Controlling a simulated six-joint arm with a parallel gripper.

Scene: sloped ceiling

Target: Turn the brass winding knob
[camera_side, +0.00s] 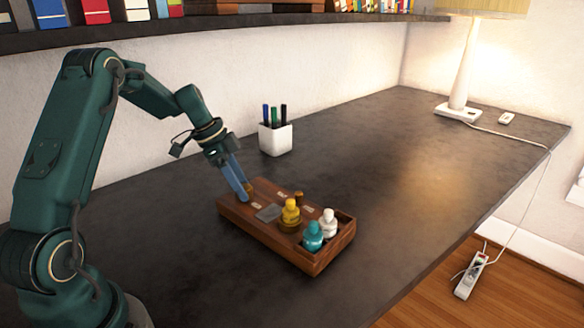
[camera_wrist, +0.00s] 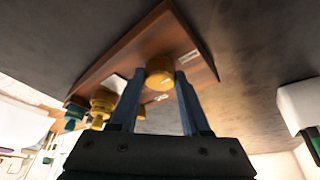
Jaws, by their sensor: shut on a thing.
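The brass winding knob (camera_wrist: 160,72) sits on the wooden box (camera_wrist: 140,45) near one end. My gripper (camera_wrist: 158,85) is shut on it, with one blue-grey finger on each side, in the wrist view. In the side view my gripper (camera_side: 242,192) reaches down at a tilt to the left end of the box (camera_side: 288,258). There the fingers hide most of the knob (camera_side: 249,187).
A yellow figure (camera_side: 290,214) stands on the box; a teal figure (camera_side: 313,237) and a white figure (camera_side: 328,223) stand in its right-hand recess. A white pen cup (camera_side: 276,140) is behind the box. A lamp (camera_side: 459,70) stands far right. The dark desk (camera_side: 410,170) is mostly clear.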

